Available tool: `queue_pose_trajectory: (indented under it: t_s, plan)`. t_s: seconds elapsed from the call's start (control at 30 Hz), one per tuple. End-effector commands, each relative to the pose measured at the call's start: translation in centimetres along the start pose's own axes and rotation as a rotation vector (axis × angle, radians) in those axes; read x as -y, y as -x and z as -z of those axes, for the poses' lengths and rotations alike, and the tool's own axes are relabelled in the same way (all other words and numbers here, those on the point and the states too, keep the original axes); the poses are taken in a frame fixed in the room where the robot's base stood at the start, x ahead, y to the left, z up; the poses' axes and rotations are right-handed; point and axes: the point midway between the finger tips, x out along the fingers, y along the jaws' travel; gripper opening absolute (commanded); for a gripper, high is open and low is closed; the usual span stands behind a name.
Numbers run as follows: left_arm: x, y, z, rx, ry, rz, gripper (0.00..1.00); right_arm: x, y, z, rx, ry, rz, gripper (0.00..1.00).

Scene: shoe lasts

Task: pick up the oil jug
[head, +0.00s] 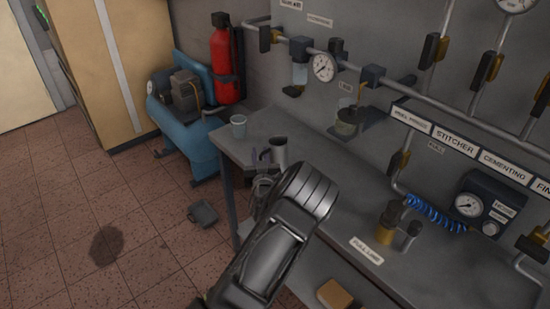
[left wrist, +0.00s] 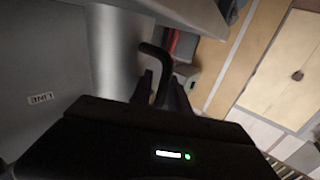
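The oil jug (head: 279,151) is a grey metal vessel near the far left end of the workbench, partly hidden by my left arm. In the left wrist view it is a large shiny cylinder (left wrist: 115,50) with a dark bent handle (left wrist: 155,58) on its right side. My left gripper (head: 262,183) is beside the jug. Its fingers (left wrist: 161,90) stand on either side of the handle in the left wrist view. I cannot tell whether they press on it. The jug's base is hidden. My right gripper is not in view.
A light cup (head: 238,127) stands at the bench's far left corner. An amber bottle (head: 388,225) and a grey cylinder stand further right on the workbench (head: 350,195). Pipes and gauges line the back panel. A blue compressor (head: 190,125) and a red extinguisher (head: 226,60) are beyond the bench.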

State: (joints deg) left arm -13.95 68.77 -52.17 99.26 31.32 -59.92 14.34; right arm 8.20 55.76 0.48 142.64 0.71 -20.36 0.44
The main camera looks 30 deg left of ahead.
Motion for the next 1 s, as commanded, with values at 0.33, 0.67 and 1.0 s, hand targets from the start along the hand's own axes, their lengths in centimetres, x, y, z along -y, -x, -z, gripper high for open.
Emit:
queue_pose_trajectory:
  t_s: [0.33,0.67,1.0]
  plan:
    - [-0.01,0.02,0.02,0.0,0.0,0.0,0.22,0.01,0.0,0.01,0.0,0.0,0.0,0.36]
    - [-0.01,0.03,0.03,0.0,0.0,0.0,0.0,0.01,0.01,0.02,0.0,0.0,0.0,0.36]
    - [-0.02,0.03,0.04,0.0,0.0,0.0,0.0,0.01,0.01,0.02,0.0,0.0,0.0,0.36]
